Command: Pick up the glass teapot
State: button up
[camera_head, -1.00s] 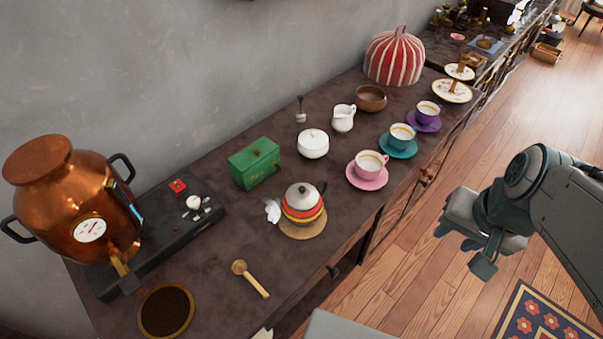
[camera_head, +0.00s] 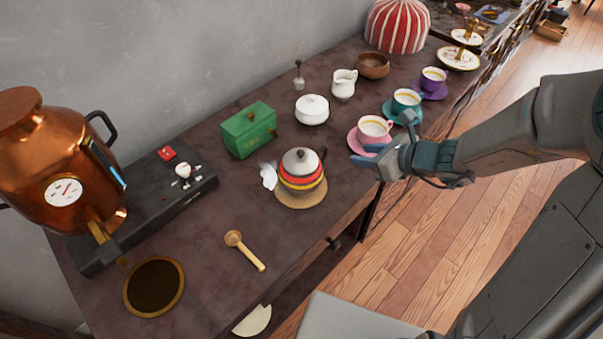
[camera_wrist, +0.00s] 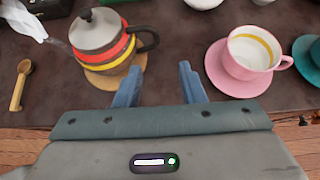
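The only teapot I make out has yellow, red and dark bands and a grey lid (camera_head: 301,168). It stands upright on a round tan mat (camera_head: 303,201), and its body does not look clearly like glass. In the wrist view the teapot (camera_wrist: 100,42) is at upper left, its dark handle pointing right towards my gripper. A pale, partly clear piece (camera_head: 268,176) sits at its left side; I cannot tell if it is the spout. My gripper (camera_head: 385,142) is open and empty, right of the teapot, beside the pink cup. Its two blue fingers (camera_wrist: 159,84) are apart, touching nothing visible.
The pink cup (camera_head: 373,129) on its saucer is close to my gripper; teal (camera_head: 405,100) and purple (camera_head: 433,78) cups stand behind. A green box (camera_head: 248,130), white pot (camera_head: 312,110), wooden spoon (camera_head: 245,250) and copper urn (camera_head: 60,160) surround the teapot.

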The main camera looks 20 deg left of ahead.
jog(key=b, duration=0.1)
send_near(326, 151)
jog(key=x, duration=0.5)
jog(key=shift+w+d+f, duration=0.2)
jog(key=shift+w+f, duration=0.2)
jog(key=shift+f, duration=0.05)
jog(key=shift+a+r+b+x, duration=0.1)
jog(key=shift+b+x, duration=0.15)
jog(key=shift+x, duration=1.05)
jog(key=shift+a+r+b+x, duration=0.15)
jog(key=shift+b+x, duration=0.05)
jog(key=shift+x, duration=1.15)
jog(key=shift+s, duration=0.2)
grip_shut()
jog(key=shift+r, duration=0.1)
